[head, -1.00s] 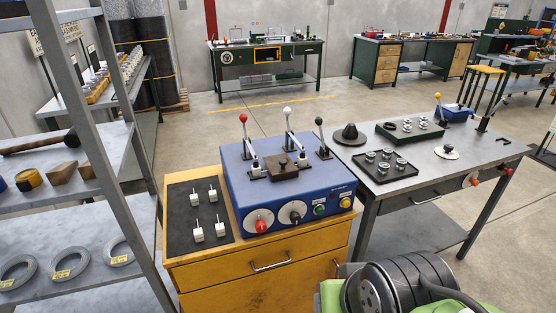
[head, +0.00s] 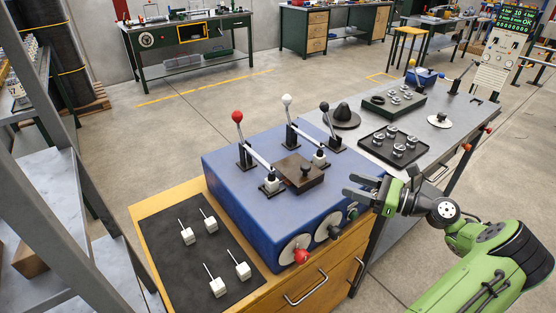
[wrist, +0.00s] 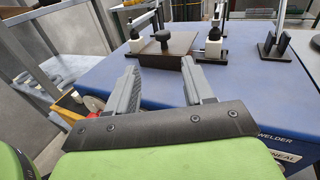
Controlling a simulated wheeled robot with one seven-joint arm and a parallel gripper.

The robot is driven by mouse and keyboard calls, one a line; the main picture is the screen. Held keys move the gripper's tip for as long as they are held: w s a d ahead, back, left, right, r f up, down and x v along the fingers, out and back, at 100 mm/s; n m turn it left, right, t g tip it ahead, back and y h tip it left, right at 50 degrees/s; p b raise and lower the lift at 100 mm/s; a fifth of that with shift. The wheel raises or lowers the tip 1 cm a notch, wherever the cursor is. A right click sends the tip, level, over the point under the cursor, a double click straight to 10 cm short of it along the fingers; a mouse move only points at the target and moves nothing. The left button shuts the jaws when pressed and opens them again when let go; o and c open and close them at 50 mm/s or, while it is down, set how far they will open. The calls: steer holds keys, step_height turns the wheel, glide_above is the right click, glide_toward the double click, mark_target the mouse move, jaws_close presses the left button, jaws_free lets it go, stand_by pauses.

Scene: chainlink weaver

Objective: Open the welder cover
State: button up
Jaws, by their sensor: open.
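The blue welder (head: 265,213) stands on the yellow cabinet. Its cover is a brown-black plate (head: 299,174) with a dark round knob (head: 306,171), lying flat on the welder's top between two white-topped clamps. The cover also shows in the wrist view (wrist: 171,60), straight ahead beyond the fingers. Levers with red (head: 237,117), white (head: 287,100) and black (head: 324,107) balls stand upright behind it. My gripper (head: 355,187) is open and empty, at the right of the welder near its front edge, apart from the knob. In the wrist view, my fingers (wrist: 162,90) are spread.
A black mat (head: 197,247) with several white blocks with pins lies left of the welder. A grey bench (head: 455,133) with trays of small metal parts stands at the right. A grey shelf rack (head: 90,190) stands at the left.

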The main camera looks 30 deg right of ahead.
mark_target(306, 165)
steer(key=shift+m+t, duration=0.3)
steer(key=b+x, duration=0.4)
steer(key=x, duration=1)
steer(key=shift+w+f, duration=0.1)
steer(key=shift+w, duration=0.35)
steer(key=shift+c, duration=0.3)
jaws_close()
